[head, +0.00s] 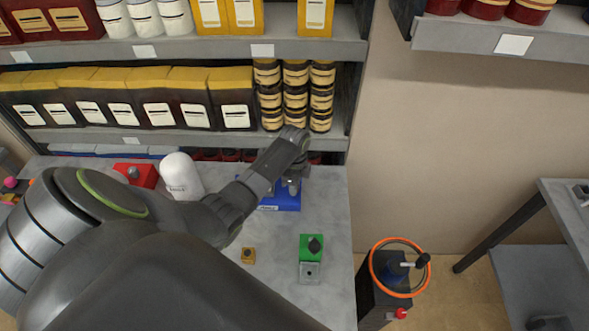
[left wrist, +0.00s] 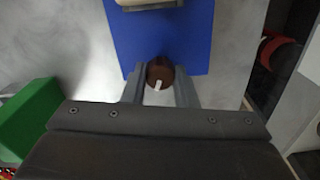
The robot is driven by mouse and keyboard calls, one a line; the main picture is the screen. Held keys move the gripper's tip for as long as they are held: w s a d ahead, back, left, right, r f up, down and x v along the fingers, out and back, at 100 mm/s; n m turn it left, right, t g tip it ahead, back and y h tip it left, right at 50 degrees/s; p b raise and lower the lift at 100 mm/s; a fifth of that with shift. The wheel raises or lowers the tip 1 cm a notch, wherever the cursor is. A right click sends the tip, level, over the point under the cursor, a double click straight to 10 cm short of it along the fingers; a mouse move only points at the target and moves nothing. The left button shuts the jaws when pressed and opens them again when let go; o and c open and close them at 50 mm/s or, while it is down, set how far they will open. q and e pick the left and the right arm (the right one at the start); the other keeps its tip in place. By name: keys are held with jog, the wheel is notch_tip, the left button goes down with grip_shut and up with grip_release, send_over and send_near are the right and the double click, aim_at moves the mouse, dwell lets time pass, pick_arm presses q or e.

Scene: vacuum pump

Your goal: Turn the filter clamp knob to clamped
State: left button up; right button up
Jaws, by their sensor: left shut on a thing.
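The filter clamp knob (left wrist: 160,70) is a round brown knob with a white mark on its near side, seen in the left wrist view. It sits at the near edge of a blue base (left wrist: 199,40), which also shows in the head view (head: 288,204). My left gripper (left wrist: 160,82) has one finger on each side of the knob and is shut on it. In the head view my left gripper (head: 293,184) reaches over the blue base, and the arm hides the knob there. My right gripper is not in view.
A green box with a black knob (head: 311,246), a small yellow block (head: 248,255), a white rounded bottle (head: 181,176) and a red box (head: 136,174) stand on the grey table (head: 333,220). Shelves rise behind. A cart with an orange ring (head: 374,257) stands right.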

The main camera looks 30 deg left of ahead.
pick_arm(q)
jog(key=shift+n, duration=2.3)
jog(key=o, duration=1)
